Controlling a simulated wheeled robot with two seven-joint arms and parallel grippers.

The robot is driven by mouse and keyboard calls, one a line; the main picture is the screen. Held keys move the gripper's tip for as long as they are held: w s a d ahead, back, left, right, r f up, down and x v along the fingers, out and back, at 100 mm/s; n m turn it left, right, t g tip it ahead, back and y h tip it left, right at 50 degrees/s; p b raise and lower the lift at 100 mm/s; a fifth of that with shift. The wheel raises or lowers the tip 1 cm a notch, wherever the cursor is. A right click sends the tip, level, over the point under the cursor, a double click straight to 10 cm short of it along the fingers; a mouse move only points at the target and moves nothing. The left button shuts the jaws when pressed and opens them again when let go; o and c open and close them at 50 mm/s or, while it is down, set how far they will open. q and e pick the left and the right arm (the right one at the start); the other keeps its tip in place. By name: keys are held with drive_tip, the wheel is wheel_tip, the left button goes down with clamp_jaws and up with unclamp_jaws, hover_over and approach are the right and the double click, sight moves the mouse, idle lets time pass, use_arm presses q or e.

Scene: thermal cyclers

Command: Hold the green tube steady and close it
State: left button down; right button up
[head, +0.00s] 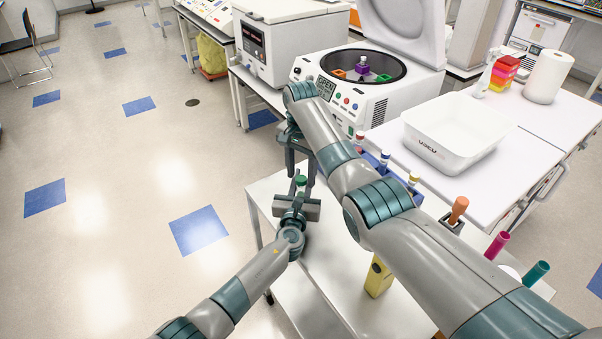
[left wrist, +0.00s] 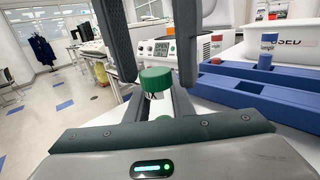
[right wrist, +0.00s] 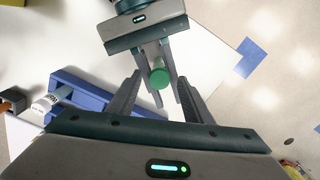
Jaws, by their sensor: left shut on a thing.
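The green tube is upright in my left gripper (head: 297,208), whose jaws are shut on it. Its green cap (head: 300,180) stands above these jaws and also shows in the left wrist view (left wrist: 156,79). I cannot tell how tightly the cap sits; most of the tube body is hidden between the left fingers. My right gripper (right wrist: 156,88) is directly above, pointing down. Its two fingers are spread on either side of the green cap (right wrist: 159,77), with gaps visible, and hold nothing.
A blue rack (right wrist: 90,92) stands beside the grippers. The white centrifuge (head: 375,85) is open behind them. A white bin (head: 455,135) stands on the bench at right.

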wheel_tip(320, 180, up, 12)
idle(0.9)
use_arm(q)
drive_tip(key=c, duration=1.5)
unclamp_jaws()
drive_tip(key=shift+o, duration=0.2)
drive_tip(key=s+a, duration=0.1)
drive_tip(key=s, duration=1)
drive_tip(key=s+a, duration=0.1)
drive_tip(key=s, duration=0.5)
drive_tip(key=shift+a, duration=0.35)
use_arm(e)
drive_tip(key=shift+f, duration=0.3)
